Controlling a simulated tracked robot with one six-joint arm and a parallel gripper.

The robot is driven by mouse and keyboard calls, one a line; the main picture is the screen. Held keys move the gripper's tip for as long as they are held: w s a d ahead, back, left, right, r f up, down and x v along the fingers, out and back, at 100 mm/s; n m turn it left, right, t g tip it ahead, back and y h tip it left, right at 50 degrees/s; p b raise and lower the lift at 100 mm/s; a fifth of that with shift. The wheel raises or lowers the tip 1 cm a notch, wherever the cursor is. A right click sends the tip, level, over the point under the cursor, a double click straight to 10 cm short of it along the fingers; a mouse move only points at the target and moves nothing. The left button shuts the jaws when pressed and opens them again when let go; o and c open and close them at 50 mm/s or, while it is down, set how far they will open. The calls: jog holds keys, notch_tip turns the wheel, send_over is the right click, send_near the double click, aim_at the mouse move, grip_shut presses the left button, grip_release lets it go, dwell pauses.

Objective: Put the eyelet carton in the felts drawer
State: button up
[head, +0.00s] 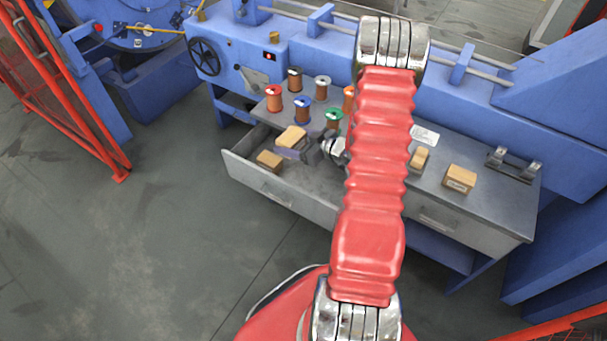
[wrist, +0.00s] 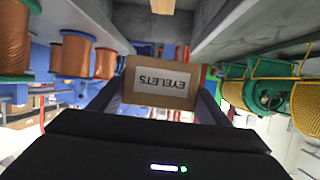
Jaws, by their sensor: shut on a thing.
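The eyelet carton (wrist: 158,98) is a small brown box with a white label reading EYELETS, upside down in the wrist view. My gripper (wrist: 160,92) is shut on it, one finger on each side. In the head view the carton (head: 291,138) is held by my gripper (head: 297,152) over the open drawer (head: 285,197) on the left of the grey bench. The gap below it is hard to judge. The drawer's label is too small to read, so I cannot tell if it is the felts drawer. Another carton (head: 269,160) lies inside this drawer.
Several wire spools (head: 322,87) stand on the bench behind the drawer. Two more cartons, one at the right (head: 459,179), sit on the bench top. A shut drawer (head: 440,222) is at the right. An orange fence (head: 75,90) stands at the left, with clear floor before the bench.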

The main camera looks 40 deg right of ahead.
jog(key=s+d+f+n+y, duration=0.1)
jog(key=s+d+f, duration=0.2)
jog(key=s+f, duration=0.2)
jog(key=s, duration=0.3)
jog(key=shift+d+f, duration=0.15)
jog(key=shift+f, duration=0.1)
jog(key=shift+s, duration=0.1)
jog(key=shift+f, duration=2.9)
jog(key=shift+f, duration=0.15)
jog(key=shift+f, duration=1.95)
jog(key=shift+f, duration=0.45)
